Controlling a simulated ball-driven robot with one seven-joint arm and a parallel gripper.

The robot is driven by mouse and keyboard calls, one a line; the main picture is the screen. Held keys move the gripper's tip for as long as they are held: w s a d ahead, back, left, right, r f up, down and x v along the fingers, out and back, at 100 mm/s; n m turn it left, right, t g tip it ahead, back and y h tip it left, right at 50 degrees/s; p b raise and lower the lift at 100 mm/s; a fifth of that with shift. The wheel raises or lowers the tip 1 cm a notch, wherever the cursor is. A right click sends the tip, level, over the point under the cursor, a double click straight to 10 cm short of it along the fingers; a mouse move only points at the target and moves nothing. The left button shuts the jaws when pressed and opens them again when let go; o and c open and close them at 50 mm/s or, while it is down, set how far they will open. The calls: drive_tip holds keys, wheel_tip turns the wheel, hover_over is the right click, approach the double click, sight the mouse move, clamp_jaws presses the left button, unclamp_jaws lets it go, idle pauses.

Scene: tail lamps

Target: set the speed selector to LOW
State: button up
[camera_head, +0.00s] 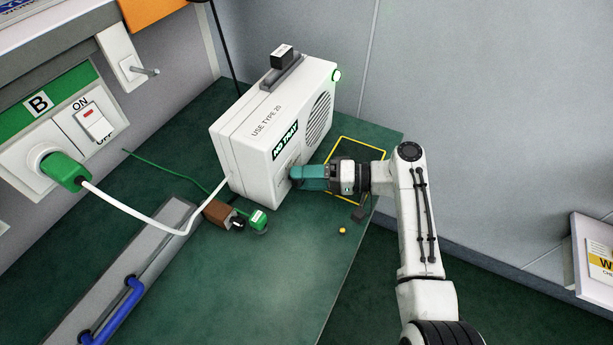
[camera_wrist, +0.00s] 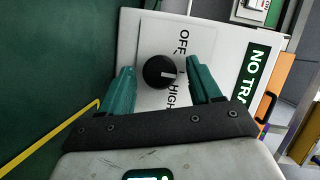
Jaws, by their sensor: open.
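The speed selector is a round black knob (camera_wrist: 158,71) on a white plate on the front of the white unit (camera_head: 248,160). A small pale pointer mark on the knob points to the right in the wrist view. OFF is printed to its upper right and HIGH to its lower right; lettering between them is mostly hidden, so I cannot read it. My gripper (camera_wrist: 163,73) is open, with one teal finger on each side of the knob and visible gaps to both. In the head view my gripper (camera_head: 297,174) is close to the unit's front and hides the knob.
A brown block (camera_head: 217,213) and a green-and-white item (camera_head: 258,219) lie on the green table left of my gripper. A yellow outlined area (camera_head: 371,148) is behind my gripper. A small yellow button (camera_head: 342,231) is near the table's right edge. A switch (camera_head: 95,123) is on the left wall.

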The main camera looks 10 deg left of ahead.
drive_tip(key=d, duration=0.3)
drive_tip(key=d+r, duration=0.1)
drive_tip(key=d, duration=0.6)
drive_tip(key=shift+w+d+r+b, duration=0.15)
drive_tip(key=shift+d+b, duration=0.25)
idle(0.8)
